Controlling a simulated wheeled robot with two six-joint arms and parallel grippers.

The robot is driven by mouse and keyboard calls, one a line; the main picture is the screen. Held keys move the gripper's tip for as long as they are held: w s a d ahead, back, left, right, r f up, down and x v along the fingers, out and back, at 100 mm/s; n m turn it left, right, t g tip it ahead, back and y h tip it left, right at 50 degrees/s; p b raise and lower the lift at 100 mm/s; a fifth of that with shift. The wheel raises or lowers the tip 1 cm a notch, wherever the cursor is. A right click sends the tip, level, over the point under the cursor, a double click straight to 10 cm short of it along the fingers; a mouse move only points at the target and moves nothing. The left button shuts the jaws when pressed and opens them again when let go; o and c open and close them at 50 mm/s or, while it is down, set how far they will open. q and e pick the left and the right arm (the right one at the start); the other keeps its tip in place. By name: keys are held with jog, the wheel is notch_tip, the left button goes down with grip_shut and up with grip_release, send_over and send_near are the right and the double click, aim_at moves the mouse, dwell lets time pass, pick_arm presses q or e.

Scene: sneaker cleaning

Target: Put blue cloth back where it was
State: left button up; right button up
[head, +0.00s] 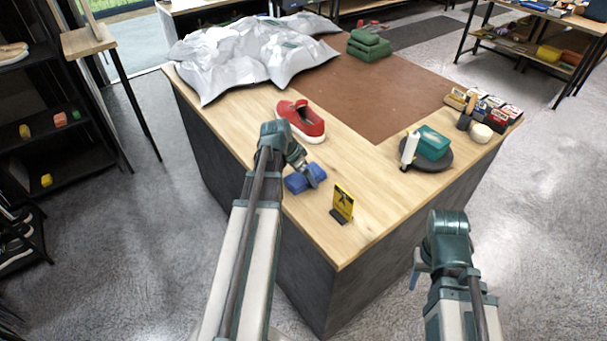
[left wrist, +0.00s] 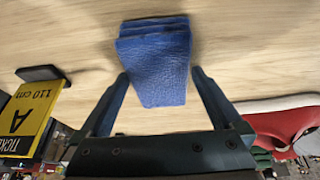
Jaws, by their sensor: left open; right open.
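The folded blue cloth (head: 299,184) lies on the wooden front part of the table, beside the red shoe and the yellow sign. In the left wrist view the blue cloth (left wrist: 157,60) shows as a stack of layers, its near end between the fingertips. My left gripper (head: 313,177) is at the cloth in the head view. In the left wrist view my left gripper (left wrist: 160,76) is open, with a finger on either side of the cloth and small gaps visible. My right gripper (head: 416,275) is open and empty, off the table's front right side; its fingers are partly hidden.
A red shoe (head: 301,121) stands behind the cloth and a yellow sign (head: 342,203) in front. Crumpled white sheeting (head: 245,55) and folded green cloths (head: 369,46) are at the back. A dark round tray (head: 437,163) bears a teal box (head: 432,142) and white bottle (head: 409,149).

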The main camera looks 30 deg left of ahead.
pick_arm(q)
jog(key=p+v, duration=1)
jog(key=v, duration=0.2)
jog(key=shift+p, duration=0.35)
pick_arm(e)
notch_tip(320, 180, up, 11)
pick_arm(q)
jog(key=shift+s+f, duration=0.1)
jog(key=shift+f, duration=0.05)
pick_arm(e)
jog(key=shift+s, duration=0.1)
